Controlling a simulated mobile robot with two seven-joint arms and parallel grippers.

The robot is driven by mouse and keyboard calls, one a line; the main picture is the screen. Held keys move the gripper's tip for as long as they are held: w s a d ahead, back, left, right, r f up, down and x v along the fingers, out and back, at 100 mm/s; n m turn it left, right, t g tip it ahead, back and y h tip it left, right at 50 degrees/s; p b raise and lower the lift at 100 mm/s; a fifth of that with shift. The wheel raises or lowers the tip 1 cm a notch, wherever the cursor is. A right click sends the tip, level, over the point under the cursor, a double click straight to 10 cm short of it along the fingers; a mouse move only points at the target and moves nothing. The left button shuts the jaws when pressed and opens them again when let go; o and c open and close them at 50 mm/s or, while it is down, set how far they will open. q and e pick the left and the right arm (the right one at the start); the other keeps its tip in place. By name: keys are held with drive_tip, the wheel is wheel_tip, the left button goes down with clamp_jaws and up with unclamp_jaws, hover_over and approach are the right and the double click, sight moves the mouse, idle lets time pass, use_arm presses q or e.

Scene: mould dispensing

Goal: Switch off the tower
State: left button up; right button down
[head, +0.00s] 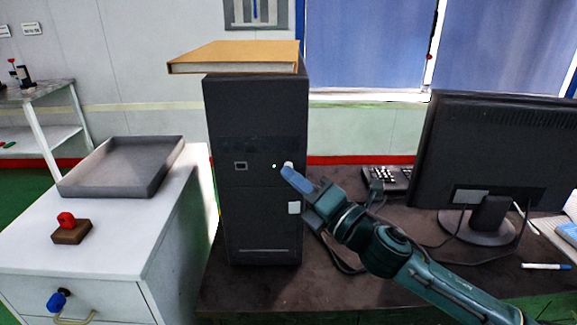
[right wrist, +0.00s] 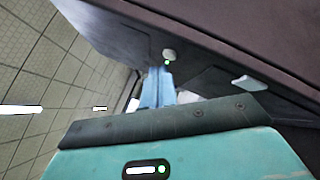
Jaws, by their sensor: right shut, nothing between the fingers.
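The black tower (head: 255,120) stands upright on the dark desk. A pale round button (head: 288,164) is on its front, with a small greenish light (head: 274,166) beside it. A square white button (head: 294,208) is lower down. My right gripper (head: 287,172) is shut and empty, its blue fingertips at the round button and partly covering it. In the right wrist view the fingertips (right wrist: 160,72) point at the round button (right wrist: 169,54) and its green light (right wrist: 167,62). I cannot tell whether they touch. My left gripper is not in view.
A yellow-covered book (head: 240,52) lies on top of the tower. A monitor (head: 490,150) and a keypad (head: 388,178) are right of it, with cables on the desk (head: 270,290). A white cabinet (head: 110,262) at left holds a grey tray (head: 75,188) and a red knob on a block (head: 70,234).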

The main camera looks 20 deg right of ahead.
drive_tip(key=shift+w+d, duration=0.15)
drive_tip(key=shift+w, duration=0.45)
idle(0.7)
drive_tip(key=shift+s, duration=0.15)
drive_tip(key=shift+s+a, duration=0.2)
drive_tip(key=shift+s, duration=0.45)
drive_tip(key=shift+s+a, duration=0.25)
drive_tip(key=shift+s, duration=0.55)
drive_tip(key=shift+s+a, duration=0.2)
drive_tip(key=shift+s, duration=0.65)
drive_tip(key=shift+s+a, duration=0.25)
drive_tip(key=shift+s, duration=0.55)
